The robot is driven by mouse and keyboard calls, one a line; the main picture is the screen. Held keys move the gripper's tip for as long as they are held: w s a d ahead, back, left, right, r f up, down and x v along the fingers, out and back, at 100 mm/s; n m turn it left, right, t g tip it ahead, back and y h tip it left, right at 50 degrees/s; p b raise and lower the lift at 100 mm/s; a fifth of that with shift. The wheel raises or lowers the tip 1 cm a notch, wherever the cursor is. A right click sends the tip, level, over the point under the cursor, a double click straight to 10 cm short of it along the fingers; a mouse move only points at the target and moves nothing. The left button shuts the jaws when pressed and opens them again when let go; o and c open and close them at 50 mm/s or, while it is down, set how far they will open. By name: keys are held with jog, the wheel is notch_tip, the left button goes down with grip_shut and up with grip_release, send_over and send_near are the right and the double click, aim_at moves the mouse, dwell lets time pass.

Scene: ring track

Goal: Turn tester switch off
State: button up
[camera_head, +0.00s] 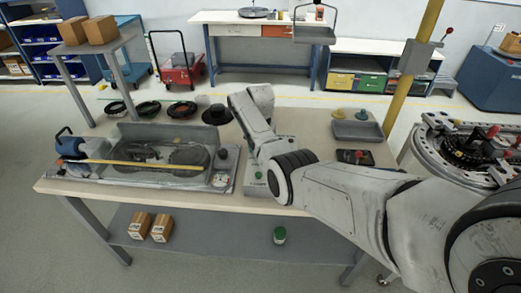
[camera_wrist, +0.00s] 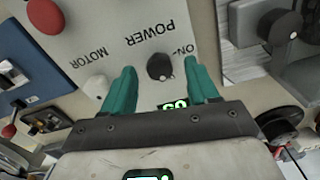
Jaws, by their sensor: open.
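In the wrist view, a light grey panel (camera_wrist: 120,60) bears the upside-down words POWER, MOTOR and ON. A dark round knob (camera_wrist: 160,66) sits under POWER, a pale switch (camera_wrist: 96,87) by MOTOR. A small display (camera_wrist: 172,105) glows green, partly hidden by my gripper. My gripper (camera_wrist: 160,68) is open, its two teal fingers on either side of the dark knob, with gaps on both sides. I cannot tell how close the fingertips are to the panel. In the head view, my arm reaches over the workbench and hides the fingers.
A red button (camera_wrist: 46,15) is at the panel's upper left. In the head view, a grey machine tray (camera_head: 150,180) fills the workbench's left. A grey bin (camera_head: 357,131) stands at the back right. A yellow post (camera_head: 412,65) rises right of the bench.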

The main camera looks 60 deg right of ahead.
notch_tip(320, 180, up, 10)
jog(key=b, duration=0.1)
jog(key=shift+f, duration=0.1)
dwell(0.7)
jog(key=s+a+f+n+t, duration=0.1)
jog(key=a+f+n, duration=0.25)
jog(key=a, duration=0.55)
jog(key=s+a+f+n+t+h, duration=0.1)
jog(key=a+f+n, duration=0.3)
jog(key=a, duration=0.5)
jog(key=s+a+f+n+t, duration=0.1)
jog(key=a+f+n, duration=0.1)
jog(key=a+f, duration=0.45)
jog(key=s+a+r+n+t+y, duration=0.1)
jog(key=s+a+r+n, duration=0.15)
jog(key=s+a, duration=0.35)
jog(key=s+a+r+n+t, duration=0.1)
jog(key=s+a+r+n, duration=0.2)
jog(key=a, duration=0.5)
jog(key=s+d+f+g+b, duration=0.1)
jog(key=s+f+g, duration=0.3)
jog(key=s+f, duration=0.4)
jog(key=s, duration=0.4)
jog(key=shift+d, duration=0.15)
